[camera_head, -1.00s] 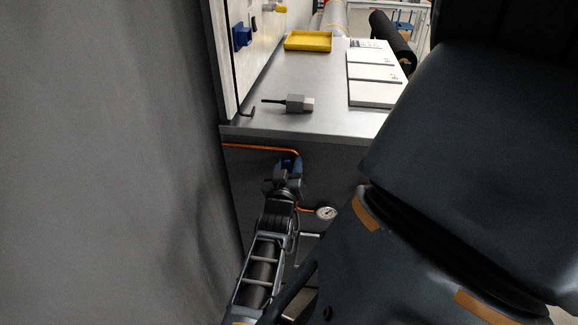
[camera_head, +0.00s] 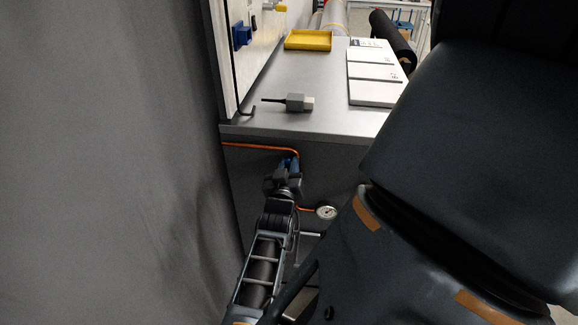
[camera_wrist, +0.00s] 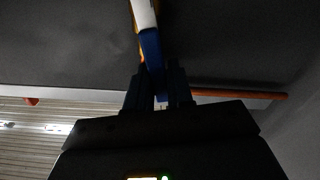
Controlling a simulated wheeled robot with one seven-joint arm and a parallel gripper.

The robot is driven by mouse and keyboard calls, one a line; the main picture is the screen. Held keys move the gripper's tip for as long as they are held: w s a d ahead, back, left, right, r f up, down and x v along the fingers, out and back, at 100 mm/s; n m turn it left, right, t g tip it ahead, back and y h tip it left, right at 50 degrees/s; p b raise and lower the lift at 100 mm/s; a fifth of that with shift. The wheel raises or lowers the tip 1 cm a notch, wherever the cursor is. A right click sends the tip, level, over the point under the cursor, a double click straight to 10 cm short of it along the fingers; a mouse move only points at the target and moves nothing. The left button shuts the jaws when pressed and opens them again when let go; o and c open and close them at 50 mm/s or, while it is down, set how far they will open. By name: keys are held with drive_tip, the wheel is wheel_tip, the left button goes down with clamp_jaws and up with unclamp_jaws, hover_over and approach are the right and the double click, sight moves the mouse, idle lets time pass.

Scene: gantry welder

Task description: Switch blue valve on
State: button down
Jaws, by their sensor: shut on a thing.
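The blue valve (camera_head: 287,164) is on the side of the grey bench, where the orange pipe (camera_head: 262,147) bends down; my gripper covers most of it in the head view. My gripper (camera_head: 284,176) is at the valve. In the wrist view the blue valve handle (camera_wrist: 152,48) runs down between the two fingers of my gripper (camera_wrist: 157,84), which are shut on it. The valve's body is mostly hidden, and I cannot tell its on or off setting.
A pressure gauge (camera_head: 326,212) is right of my gripper. On the bench top (camera_head: 330,85) are a grey tool (camera_head: 295,103), a yellow tray (camera_head: 308,40) and white boxes (camera_head: 374,91). A grey curtain (camera_head: 100,160) hangs close on the left.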

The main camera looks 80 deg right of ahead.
drive_tip(key=shift+s+r+m, duration=0.1)
drive_tip(key=shift+s+m, duration=0.8)
drive_tip(key=shift+m, duration=0.6)
drive_tip(key=c, duration=1.1)
unclamp_jaws()
drive_tip(key=shift+a+b, duration=0.1)
drive_tip(key=shift+b, duration=0.2)
drive_tip(key=a, duration=0.4)
drive_tip(key=a+b, duration=0.1)
drive_tip(key=a, duration=0.2)
drive_tip(key=shift+w+a, duration=0.2)
drive_tip(key=shift+a, duration=0.15)
